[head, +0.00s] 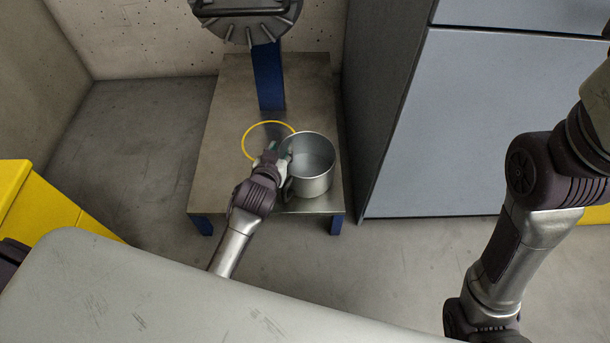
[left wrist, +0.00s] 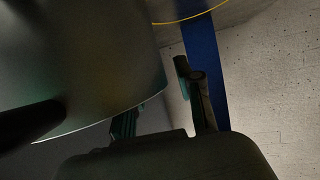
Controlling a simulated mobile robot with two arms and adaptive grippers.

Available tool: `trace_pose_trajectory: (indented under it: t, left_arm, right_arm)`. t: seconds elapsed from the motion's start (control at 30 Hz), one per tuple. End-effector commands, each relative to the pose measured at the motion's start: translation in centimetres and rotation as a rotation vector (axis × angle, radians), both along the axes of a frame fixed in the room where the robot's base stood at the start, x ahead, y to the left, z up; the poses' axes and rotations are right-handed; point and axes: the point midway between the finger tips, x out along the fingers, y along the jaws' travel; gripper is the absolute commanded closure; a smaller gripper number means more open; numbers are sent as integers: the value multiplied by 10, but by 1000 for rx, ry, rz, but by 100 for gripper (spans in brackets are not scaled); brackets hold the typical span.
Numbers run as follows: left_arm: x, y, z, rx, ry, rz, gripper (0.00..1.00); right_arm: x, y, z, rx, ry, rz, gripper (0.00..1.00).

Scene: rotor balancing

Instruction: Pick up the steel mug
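The steel mug (head: 316,181) stands upright on the low bench, open at the top, with a dark handle on its near left side. My left gripper (head: 278,150) is at the mug's upper left rim. In the left wrist view, the mug's wall (left wrist: 85,60) fills the upper left, seen close. There the left gripper's two green-padded fingers (left wrist: 160,103) stand apart. One finger is partly hidden behind the mug's rim; the other is clear to the right of it. I cannot tell whether either touches the mug. My right gripper is out of view.
The low bench (head: 222,150) has blue legs. A yellow ring (head: 246,132) marks its top, just left of the mug. A blue post (head: 268,77) carrying a round metal part (head: 245,25) rises behind. A grey cabinet (head: 480,120) stands right; a yellow box (head: 45,205) is left.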

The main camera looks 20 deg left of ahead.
Motion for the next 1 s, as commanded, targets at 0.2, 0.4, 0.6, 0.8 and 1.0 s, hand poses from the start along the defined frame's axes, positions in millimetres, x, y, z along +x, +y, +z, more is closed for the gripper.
trace_pose_trajectory:
  t: [0.2, 0.4, 0.6, 0.8, 1.0]
  left_arm:
    - [2, 0, 0, 0, 1, 0, 65]
    - [2, 0, 0, 1, 0, 0, 90]
    - [2, 0, 0, 1, 0, 0, 100]
    - [2, 0, 0, 0, 0, 0, 100]
    - [2, 0, 1, -1, -3, -1, 100]
  right_arm:
    - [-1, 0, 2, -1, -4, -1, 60]
    - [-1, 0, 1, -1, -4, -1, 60]
    - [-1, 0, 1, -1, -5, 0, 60]
    - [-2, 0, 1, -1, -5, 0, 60]
    - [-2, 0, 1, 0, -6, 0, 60]
